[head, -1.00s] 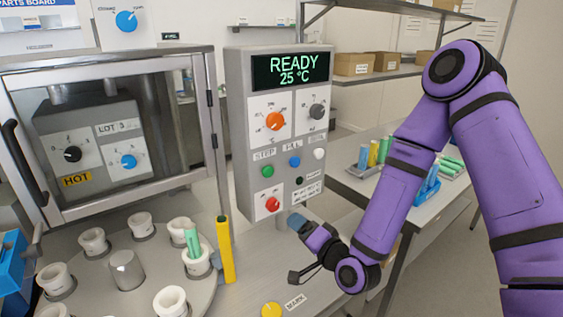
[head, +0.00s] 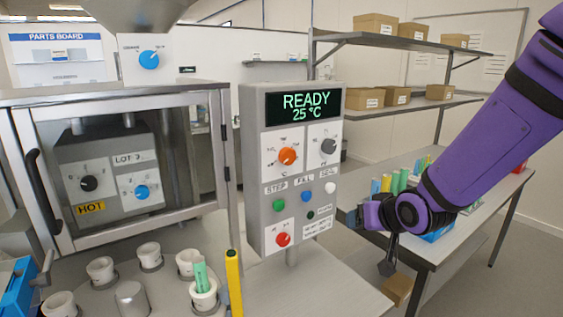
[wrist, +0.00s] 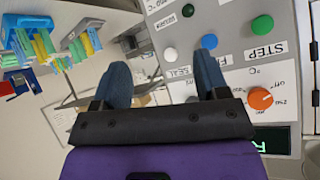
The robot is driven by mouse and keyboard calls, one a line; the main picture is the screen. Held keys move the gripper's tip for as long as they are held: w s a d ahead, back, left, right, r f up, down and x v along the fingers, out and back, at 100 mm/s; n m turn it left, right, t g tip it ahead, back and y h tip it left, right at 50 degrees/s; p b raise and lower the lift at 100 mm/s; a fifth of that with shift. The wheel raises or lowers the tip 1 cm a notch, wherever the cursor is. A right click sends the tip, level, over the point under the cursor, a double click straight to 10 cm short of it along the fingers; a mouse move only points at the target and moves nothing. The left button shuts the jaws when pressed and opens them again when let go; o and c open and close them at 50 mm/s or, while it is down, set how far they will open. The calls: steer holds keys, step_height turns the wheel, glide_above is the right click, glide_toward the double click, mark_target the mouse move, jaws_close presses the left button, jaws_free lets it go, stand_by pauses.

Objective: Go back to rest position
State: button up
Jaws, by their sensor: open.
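My gripper (wrist: 160,80) is open and empty in the wrist view, its two blue fingertips apart. Beyond the fingers in that view is the control panel (wrist: 230,40), upside down. In the head view my gripper (head: 358,215) is right of the control panel (head: 254,170), apart from it, partly hidden by my purple wrist. The panel display (head: 305,107) reads READY 25 °C. The panel has an orange knob (head: 288,156), a green STEP button (head: 279,205), a blue FILL button (head: 306,196) and a red knob (head: 283,239).
A turntable (head: 105,300) with several white cups is at the lower left; one cup (head: 204,297) holds a green tube (head: 200,275). A yellow post (head: 233,280) stands beside it. A side table (head: 480,225) with coloured tubes is behind my arm. Shelves (head: 400,108) hold boxes.

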steer(key=s+d+r+g+h, duration=0.1)
steer(key=s+d+r, duration=0.2)
steer(key=s+r, duration=0.2)
steer(key=s+d+r+g+h, duration=0.1)
steer(key=s+d+r, duration=0.3)
steer(key=s, duration=0.7)
steer(key=s+d+r+m+g+h, duration=0.1)
steer(key=s+d+r, duration=0.3)
steer(key=s, duration=0.5)
step_height(320, 180, up, 2)
steer(key=shift+r+g, duration=0.1)
steer(key=shift+g, duration=0.7)
steer(key=shift+s, duration=0.1)
steer(key=shift+c, duration=0.5)
